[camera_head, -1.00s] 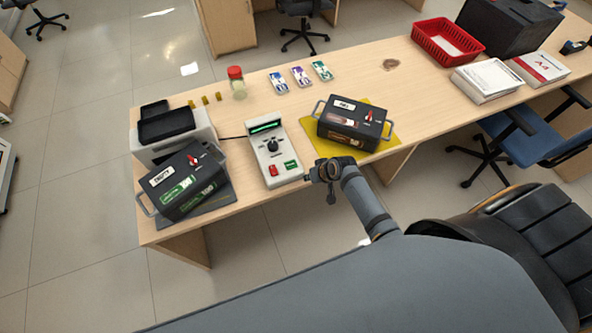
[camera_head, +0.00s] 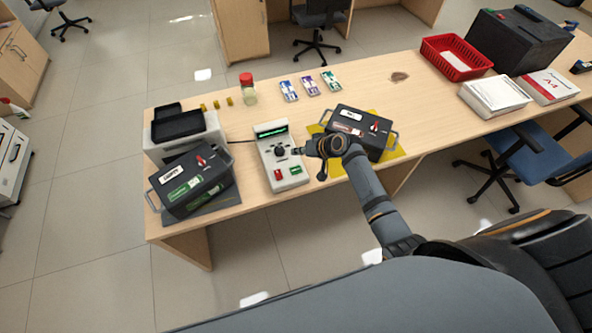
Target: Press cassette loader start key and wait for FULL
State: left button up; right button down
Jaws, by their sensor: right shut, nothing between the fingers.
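The cassette loader control box (camera_head: 272,176) is a light grey unit on the counter. It has a lit green display (camera_head: 271,131) too small to read, a black knob (camera_head: 280,151), a red key (camera_head: 278,174) and a green key (camera_head: 295,170). My right gripper (camera_head: 300,151) is shut and empty. Its tip points left over the box's right edge, near the knob and above the green key; I cannot tell if it touches. A dark cassette labelled EMPTY (camera_head: 186,181) sits left of the box. Another dark cassette (camera_head: 374,130) sits on a yellow mat (camera_head: 398,153) at right, partly hidden by my arm. My left gripper is out of view.
A grey-white machine with a black tray (camera_head: 177,126) stands behind the EMPTY cassette. A red basket (camera_head: 457,58) and paper stacks (camera_head: 495,97) are at right.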

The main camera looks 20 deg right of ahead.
aim_at(298, 171)
notch_tip(298, 171, down, 8)
jog(key=b, duration=0.7)
jog(key=shift+f, duration=0.3)
jog(key=shift+f+b, duration=0.1)
jog(key=shift+b, duration=0.2)
dwell(0.5)
jog(key=shift+f, duration=0.25)
jog(key=shift+f+b, duration=0.45)
jog(key=shift+f, duration=0.05)
dwell(0.6)
jog(key=shift+r, duration=0.1)
jog(key=shift+r+p, duration=0.8)
jog(key=shift+p, duration=0.1)
